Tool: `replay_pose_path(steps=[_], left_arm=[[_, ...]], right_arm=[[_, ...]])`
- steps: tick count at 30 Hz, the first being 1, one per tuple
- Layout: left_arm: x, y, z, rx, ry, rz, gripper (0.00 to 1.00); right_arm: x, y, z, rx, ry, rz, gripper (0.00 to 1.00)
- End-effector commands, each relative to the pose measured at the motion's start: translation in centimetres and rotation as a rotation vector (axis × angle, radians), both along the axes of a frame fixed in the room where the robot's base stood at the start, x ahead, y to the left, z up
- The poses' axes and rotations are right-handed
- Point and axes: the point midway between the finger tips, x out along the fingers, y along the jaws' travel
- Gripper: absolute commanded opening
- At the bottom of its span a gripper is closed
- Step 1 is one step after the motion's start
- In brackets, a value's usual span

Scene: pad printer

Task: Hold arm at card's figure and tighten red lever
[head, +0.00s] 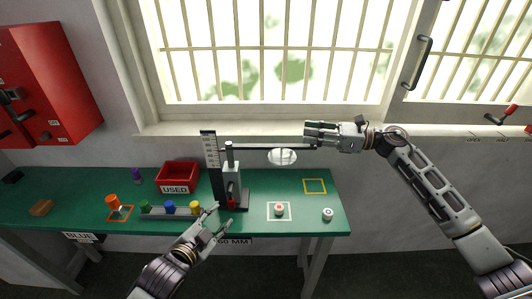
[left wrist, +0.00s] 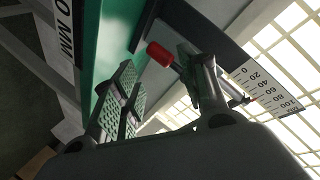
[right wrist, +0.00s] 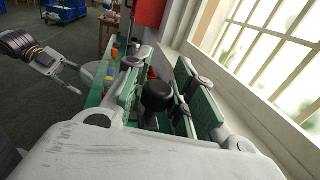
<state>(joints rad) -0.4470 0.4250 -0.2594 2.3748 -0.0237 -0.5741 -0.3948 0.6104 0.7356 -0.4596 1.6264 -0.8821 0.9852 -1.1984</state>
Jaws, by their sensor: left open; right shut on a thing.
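The pad printer's dark horizontal arm (head: 262,146) extends right from its upright column (head: 231,172), high beside the ruler (head: 211,155), with a white pad (head: 282,157) beneath. Its exact reading is too small to tell. My right gripper (head: 308,133) is shut at the arm's outer end; in the right wrist view a black knob (right wrist: 157,96) sits between its fingers. The red lever (head: 232,204) is low on the column. My left gripper (head: 221,216) is open just in front of it; the lever tip (left wrist: 159,53) shows near the fingertips. The card (head: 238,241) reads 60 MM.
The green table (head: 70,190) holds a red USED bin (head: 177,176), an orange cup (head: 112,201), and a rack of coloured pots (head: 169,208). A piece sits on the white-outlined square (head: 279,210). A white round piece (head: 328,214) lies at right, near an empty yellow outline (head: 315,186).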

Motion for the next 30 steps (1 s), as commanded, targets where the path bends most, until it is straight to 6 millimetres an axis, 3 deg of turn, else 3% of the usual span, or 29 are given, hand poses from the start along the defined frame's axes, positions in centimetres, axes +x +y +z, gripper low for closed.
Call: replay_pose_path(steps=[9, 22, 23, 28, 30], left_arm=[[-1.7, 0.6, 0.5, 0.002, 0.002, 0.0, 0.43], [-2.0, 0.8, 0.7, 0.0, 0.001, 0.001, 0.43], [-2.0, 0.8, 0.7, 0.0, 0.001, 0.001, 0.43], [-2.0, 0.8, 0.7, 0.0, 0.001, 0.001, 0.43], [-2.0, 0.7, 0.7, 0.0, 0.001, 0.0, 0.43]], right_arm=[[0.1, -0.3, 0.1, -0.001, -0.001, -0.004, 0.0], [0.1, -0.3, 0.1, -0.001, -0.001, -0.005, 0.0], [0.1, -0.3, 0.1, -0.001, -0.001, -0.005, 0.26], [0.1, -0.2, 0.1, -0.001, -0.001, -0.003, 0.47], [0.1, -0.2, 0.1, -0.001, -0.001, -0.002, 0.47]])
